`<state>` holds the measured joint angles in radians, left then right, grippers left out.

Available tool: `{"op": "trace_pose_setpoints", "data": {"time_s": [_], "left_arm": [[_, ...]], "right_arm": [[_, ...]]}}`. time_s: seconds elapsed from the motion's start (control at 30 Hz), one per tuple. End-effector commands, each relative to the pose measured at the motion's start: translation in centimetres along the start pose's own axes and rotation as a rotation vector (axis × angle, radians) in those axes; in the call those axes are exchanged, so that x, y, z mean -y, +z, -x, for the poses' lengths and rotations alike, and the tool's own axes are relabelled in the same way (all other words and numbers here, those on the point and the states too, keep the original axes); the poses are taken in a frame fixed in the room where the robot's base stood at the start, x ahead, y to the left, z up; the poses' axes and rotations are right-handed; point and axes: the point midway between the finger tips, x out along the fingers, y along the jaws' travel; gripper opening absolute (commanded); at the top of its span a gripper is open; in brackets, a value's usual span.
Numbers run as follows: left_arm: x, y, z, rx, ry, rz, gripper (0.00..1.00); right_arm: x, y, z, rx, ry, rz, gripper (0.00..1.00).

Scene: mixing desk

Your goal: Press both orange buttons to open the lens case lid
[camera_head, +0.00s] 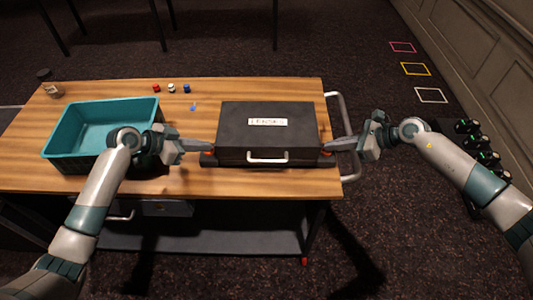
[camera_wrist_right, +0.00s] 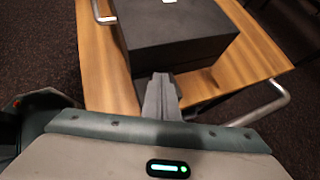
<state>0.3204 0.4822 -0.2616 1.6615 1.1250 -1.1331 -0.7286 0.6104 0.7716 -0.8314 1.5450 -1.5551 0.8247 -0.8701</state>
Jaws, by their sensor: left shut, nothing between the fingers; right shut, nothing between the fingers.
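The black lens case (camera_head: 268,128) sits on the wooden desk with its lid shut. It has a white label on top and a pale handle at the front. An orange button shows at each front corner: the left button (camera_head: 208,153) and the right button (camera_head: 326,152). My left gripper (camera_head: 209,148) is shut and empty, its tip at the left button. My right gripper (camera_head: 328,148) is shut and empty, its tip at the right button. Contact cannot be told. In the right wrist view the shut fingers (camera_wrist_right: 161,90) point at the case (camera_wrist_right: 170,35); the buttons are hidden there.
A teal crate (camera_head: 155,108) stands on the desk's left, behind my left arm. Small red, white and blue pieces (camera_head: 171,87) lie at the back. A metal rail (camera_head: 347,130) runs along the right edge. The desk (camera_head: 195,185) is clear in front.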

Motion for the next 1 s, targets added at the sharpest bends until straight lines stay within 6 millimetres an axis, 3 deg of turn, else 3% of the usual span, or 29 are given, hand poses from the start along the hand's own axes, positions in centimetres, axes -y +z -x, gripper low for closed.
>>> {"op": "trace_pose_setpoints", "data": {"time_s": [1.0], "left_arm": [[-0.01,0.70,-0.53,0.001,0.000,0.000,0.00]], "right_arm": [[0.00,-0.45,-0.35,0.000,0.000,0.000,0.00]]}}
